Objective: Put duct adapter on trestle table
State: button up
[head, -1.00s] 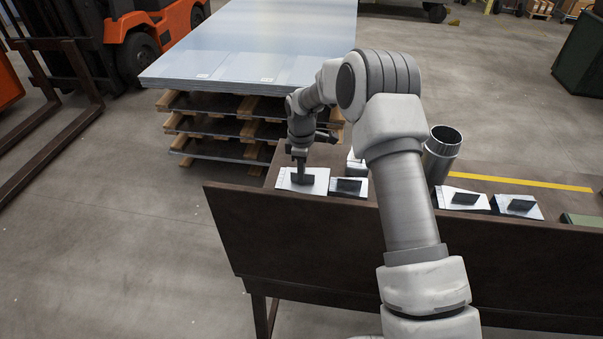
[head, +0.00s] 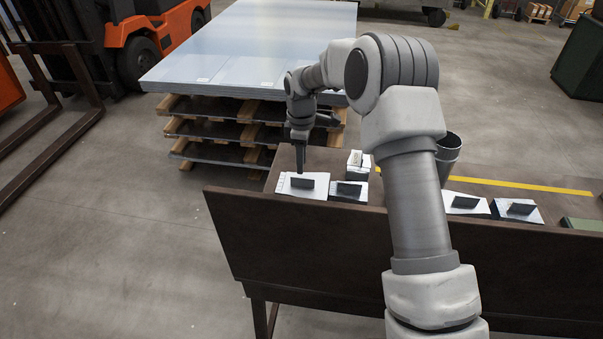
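A round, open-topped grey metal piece (head: 450,148), perhaps the duct adapter, stands on the brown table (head: 325,160); my arm hides its left part. I cannot tell whether this is the trestle table. My gripper (head: 299,170) points down at the table's left end, just behind a dark upright block on a white plate (head: 290,190). The fingers look clear of the block, but whether they touch the plate is unclear. They overlap from this side, so their opening does not show. Nothing is visibly held.
More plates with dark blocks lie beside it (head: 348,190) and further right (head: 465,204). A small white box (head: 358,164) stands behind. A dark panel (head: 300,240) fronts the table. Stacked sheets on pallets (head: 250,50) stand behind; an orange forklift (head: 160,45) is at left.

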jog(key=s+d+r+m+t, duration=0.1)
jog(key=s+d+r+m, duration=0.3)
jog(key=s+r, duration=0.6)
jog(key=s+d+r+m+t, duration=0.25)
jog(key=s+r, duration=0.25)
jog(key=r, duration=0.8)
jog(key=s+d+m+t, duration=0.1)
jog(key=s+m, duration=0.3)
jog(key=s, duration=0.6)
jog(key=s+d+m+t, duration=0.1)
jog(key=s+d+m, duration=0.3)
jog(key=s, duration=0.6)
jog(key=shift+d+r+m, duration=0.15)
jog(key=shift+d+m, duration=0.15)
jog(key=shift+m, duration=0.35)
